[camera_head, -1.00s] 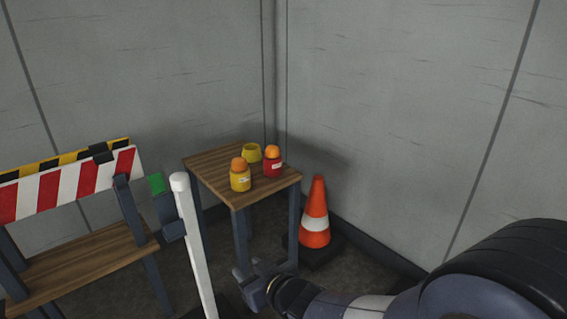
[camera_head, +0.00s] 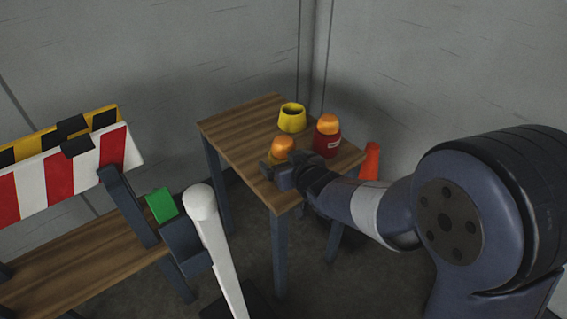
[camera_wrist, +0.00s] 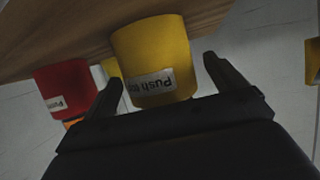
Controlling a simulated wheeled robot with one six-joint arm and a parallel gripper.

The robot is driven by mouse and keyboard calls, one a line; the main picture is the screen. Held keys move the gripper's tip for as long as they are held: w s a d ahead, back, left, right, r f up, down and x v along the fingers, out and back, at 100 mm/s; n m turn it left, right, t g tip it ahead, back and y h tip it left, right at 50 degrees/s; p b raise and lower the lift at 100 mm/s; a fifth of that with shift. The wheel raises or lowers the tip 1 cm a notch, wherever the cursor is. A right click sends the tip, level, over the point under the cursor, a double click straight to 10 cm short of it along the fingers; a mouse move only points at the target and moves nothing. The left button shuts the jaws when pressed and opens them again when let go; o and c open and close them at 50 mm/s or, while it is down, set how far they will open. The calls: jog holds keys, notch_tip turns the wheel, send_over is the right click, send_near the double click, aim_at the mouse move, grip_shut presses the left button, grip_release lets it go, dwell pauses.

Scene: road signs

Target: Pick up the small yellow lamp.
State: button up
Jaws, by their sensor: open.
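The small yellow lamp has an orange dome (camera_head: 283,147). It stands on the small wooden table near its front corner, its yellow body mostly hidden behind my gripper in the head view. In the wrist view its yellow body (camera_wrist: 155,50) with a white label shows large, between the fingers. My gripper (camera_head: 280,168) is open in front of the lamp. In the wrist view its fingers (camera_wrist: 162,72) are spread on either side of the lamp body, with a gap on each side.
A red lamp (camera_head: 327,142) with an orange dome stands close to the right. A yellow ring-like cup (camera_head: 292,120) stands behind. The wooden table (camera_head: 240,125) is bare at left. A white post (camera_head: 218,250), striped barrier (camera_head: 60,178) and traffic cone (camera_head: 371,160) stand around it.

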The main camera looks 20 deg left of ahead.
aim_at(284, 139)
jog(key=shift+w+a+f, duration=0.2)
jog(key=shift+w+a, duration=0.15)
jog(key=shift+a, duration=0.05)
jog(key=shift+r, duration=0.1)
jog(key=c, duration=1.3)
jog(key=shift+o, duration=0.2)
notch_tip(284, 139, up, 10)
jog(key=p, duration=0.5)
